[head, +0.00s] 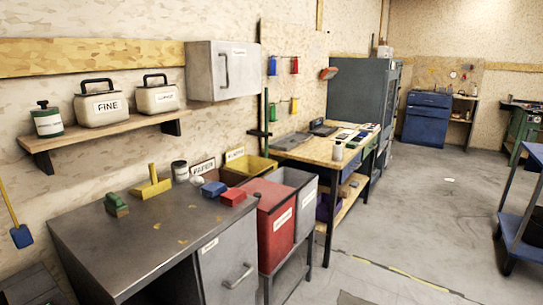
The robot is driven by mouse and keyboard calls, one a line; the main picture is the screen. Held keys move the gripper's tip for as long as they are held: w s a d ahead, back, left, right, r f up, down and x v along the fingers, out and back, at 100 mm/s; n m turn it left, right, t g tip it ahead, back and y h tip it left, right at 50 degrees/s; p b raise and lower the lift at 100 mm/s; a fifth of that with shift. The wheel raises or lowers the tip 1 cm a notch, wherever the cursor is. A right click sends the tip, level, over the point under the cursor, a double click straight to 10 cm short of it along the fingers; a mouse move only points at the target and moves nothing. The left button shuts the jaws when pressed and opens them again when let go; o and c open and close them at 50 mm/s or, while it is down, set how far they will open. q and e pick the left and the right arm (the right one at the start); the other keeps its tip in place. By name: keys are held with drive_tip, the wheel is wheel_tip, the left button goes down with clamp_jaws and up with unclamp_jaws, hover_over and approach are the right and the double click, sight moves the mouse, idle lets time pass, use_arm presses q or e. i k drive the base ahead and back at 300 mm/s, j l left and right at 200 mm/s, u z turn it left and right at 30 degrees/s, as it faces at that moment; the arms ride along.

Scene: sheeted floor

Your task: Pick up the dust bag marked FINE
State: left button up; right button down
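The dust bag marked FINE (101,107) is a cream, box-shaped bag with a dark handle on top. It stands upright on a wooden wall shelf (105,133) at the upper left of the head view. A similar cream bag (156,97) with a dark handle stands to its right; its label is too small to read surely. A green and white canister (47,121) stands to its left. Neither of my grippers shows in the head view.
Below the shelf is a dark metal bench (140,235) with a yellow block tool (150,187) and a green tool (116,205). A grey wall cabinet (212,72) hangs right of the shelf. Red (276,235) and grey bins stand beside the bench. Open floor (420,220) lies to the right.

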sight(106, 107)
drive_tip(key=i+l, duration=0.3)
drive_tip(key=i, duration=0.15)
drive_tip(key=i+l, duration=0.3)
drive_tip(key=i, duration=0.15)
drive_tip(key=i+l+u, duration=0.15)
drive_tip(key=u, duration=0.35)
drive_tip(key=i+l+u, duration=0.2)
drive_tip(key=u, duration=0.25)
